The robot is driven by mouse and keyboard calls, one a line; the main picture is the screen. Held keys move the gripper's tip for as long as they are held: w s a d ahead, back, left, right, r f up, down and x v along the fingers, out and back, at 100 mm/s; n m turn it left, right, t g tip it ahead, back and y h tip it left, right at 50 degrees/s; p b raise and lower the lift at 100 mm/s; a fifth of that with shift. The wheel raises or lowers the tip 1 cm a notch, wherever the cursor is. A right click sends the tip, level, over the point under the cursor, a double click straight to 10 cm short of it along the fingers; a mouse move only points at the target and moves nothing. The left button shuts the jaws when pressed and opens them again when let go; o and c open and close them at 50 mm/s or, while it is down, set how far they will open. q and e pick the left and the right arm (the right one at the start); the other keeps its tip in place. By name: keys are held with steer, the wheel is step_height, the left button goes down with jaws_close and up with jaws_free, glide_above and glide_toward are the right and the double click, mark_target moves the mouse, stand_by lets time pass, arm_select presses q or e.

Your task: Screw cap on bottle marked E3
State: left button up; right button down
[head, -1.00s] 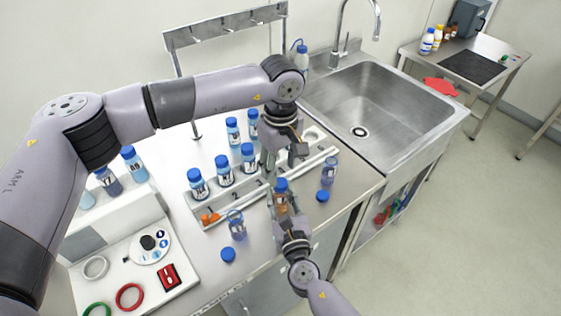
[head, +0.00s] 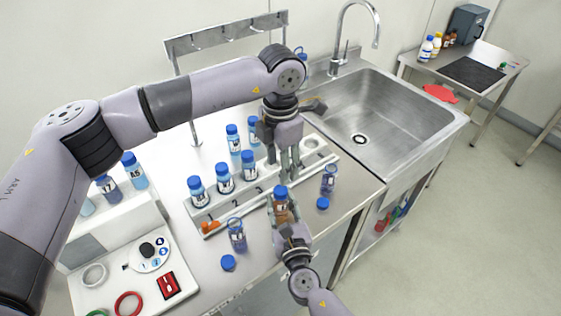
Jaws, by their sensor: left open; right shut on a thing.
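An amber bottle (head: 281,213) stands upright near the bench's front, with a blue cap (head: 281,192) on its top. Its label is too small to read, and I cannot tell how tight the cap is. My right gripper (head: 283,222) is shut on the bottle's lower body from the front. My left gripper (head: 290,172) is open and empty, pointing down just above and behind the cap, apart from it.
Two open bottles stand on either side, left (head: 237,236) and right (head: 329,181), with loose blue caps (head: 228,262) (head: 322,204) in front. A rack (head: 240,209) with several capped bottles lies behind. The sink (head: 385,110) is at right.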

mark_target(281, 189)
arm_select(q)
steer(key=shift+f, duration=0.1)
steer(key=shift+f, duration=3.95)
jaws_close()
steer(key=shift+o, duration=0.6)
jaws_free()
steer(key=shift+r, duration=0.1)
